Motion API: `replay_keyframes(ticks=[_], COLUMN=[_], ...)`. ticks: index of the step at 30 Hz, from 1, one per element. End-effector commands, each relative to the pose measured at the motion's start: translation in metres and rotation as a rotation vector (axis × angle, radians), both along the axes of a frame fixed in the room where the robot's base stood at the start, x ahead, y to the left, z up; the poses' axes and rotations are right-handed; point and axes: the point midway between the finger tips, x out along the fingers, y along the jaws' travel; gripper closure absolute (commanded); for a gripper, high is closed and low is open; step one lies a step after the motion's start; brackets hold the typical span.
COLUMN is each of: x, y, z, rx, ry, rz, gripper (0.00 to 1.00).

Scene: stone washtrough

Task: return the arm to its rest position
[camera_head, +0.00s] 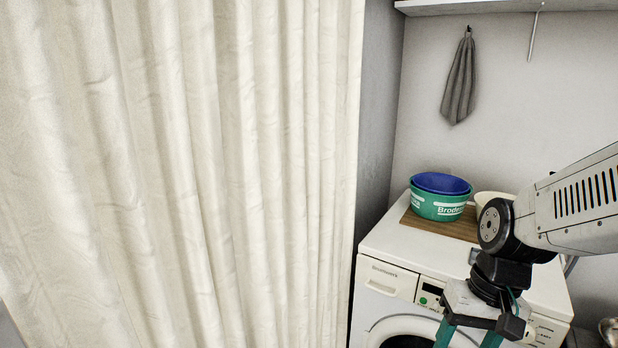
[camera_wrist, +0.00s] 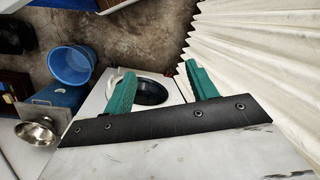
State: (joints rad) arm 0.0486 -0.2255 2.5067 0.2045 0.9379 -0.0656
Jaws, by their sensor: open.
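My gripper (camera_head: 467,339) hangs at the lower right of the head view, in front of the washing machine (camera_head: 388,279), with its teal fingers pointing down and cut off by the frame's lower edge. In the wrist view my gripper (camera_wrist: 158,75) shows two teal fingers spread wide apart. Nothing is between them. Beyond the fingers lie the washing machine's white front and its dark round door (camera_wrist: 152,91). My arm comes in from the right edge of the head view and bends down at the wrist.
A green bowl (camera_head: 438,207) with a blue bowl (camera_head: 441,183) in it stands on a wooden board (camera_head: 408,222) atop the washer. A cream curtain (camera_head: 180,170) fills the left. A grey cloth (camera_head: 459,82) hangs behind. The wrist view shows a blue bucket (camera_wrist: 70,66) and metal bowl (camera_wrist: 37,132).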

Motion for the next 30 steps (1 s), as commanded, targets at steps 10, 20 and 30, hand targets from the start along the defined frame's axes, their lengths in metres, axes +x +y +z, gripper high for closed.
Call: replay_keyframes(ticks=[10, 20, 30], x=[-0.093, -0.103, -0.103], y=[-0.022, -0.021, -0.021], z=[0.080, 0.104, 0.103], rx=[-0.159, -0.175, -0.174], ry=[-0.050, -0.185, -0.185], rz=[0.091, 0.099, 0.099], gripper=[0.43, 0.43, 0.43])
